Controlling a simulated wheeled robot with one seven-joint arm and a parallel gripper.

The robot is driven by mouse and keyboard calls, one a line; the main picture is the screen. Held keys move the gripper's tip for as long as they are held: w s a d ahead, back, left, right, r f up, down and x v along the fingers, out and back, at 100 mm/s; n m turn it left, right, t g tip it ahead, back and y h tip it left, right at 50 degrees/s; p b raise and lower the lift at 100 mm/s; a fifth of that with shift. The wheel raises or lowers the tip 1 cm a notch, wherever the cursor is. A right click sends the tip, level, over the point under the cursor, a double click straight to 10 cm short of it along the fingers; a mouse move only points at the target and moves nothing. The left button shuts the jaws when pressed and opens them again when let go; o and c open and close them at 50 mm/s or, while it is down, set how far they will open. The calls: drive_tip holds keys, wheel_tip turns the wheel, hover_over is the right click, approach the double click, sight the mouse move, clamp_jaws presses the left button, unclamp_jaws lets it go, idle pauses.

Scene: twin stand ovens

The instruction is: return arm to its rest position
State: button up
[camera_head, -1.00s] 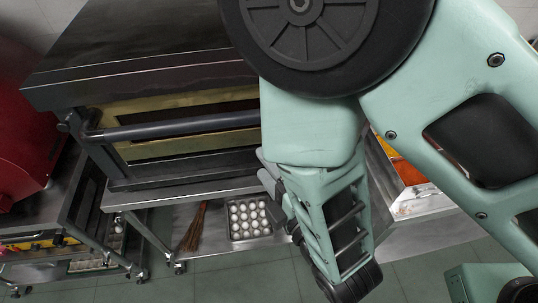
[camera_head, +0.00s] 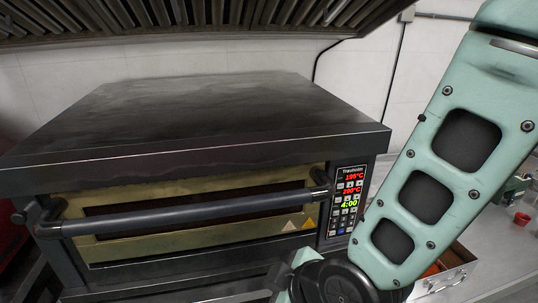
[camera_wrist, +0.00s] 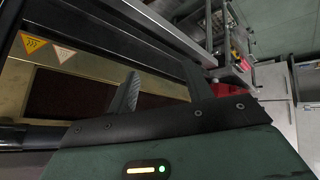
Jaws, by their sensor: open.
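My arm crosses the right side of the head view in front of the oven, bent with its elbow low at the bottom middle. My gripper (camera_wrist: 160,92) shows in the wrist view with its two dark fingers apart and nothing between them. It is out of sight in the head view. In the wrist view it is near the oven front, with the oven's glass door and warning stickers (camera_wrist: 48,48) beyond it at the left. I cannot tell the exact gap between the fingers and the oven.
A dark stand oven (camera_head: 190,120) with a closed door and a long bar handle (camera_head: 190,214) fills the left and middle. Its lit control panel (camera_head: 348,202) is close to my arm. A vent hood (camera_head: 200,18) hangs above. A metal counter with a small red cup (camera_head: 522,218) is at the right.

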drive_tip(key=s+d+m+g+h+b, duration=0.5)
drive_tip(key=s+d, duration=0.3)
drive_tip(key=d, duration=0.5)
drive_tip(key=shift+s+d+r+m, duration=0.3)
drive_tip(key=shift+d+r+m, duration=0.1)
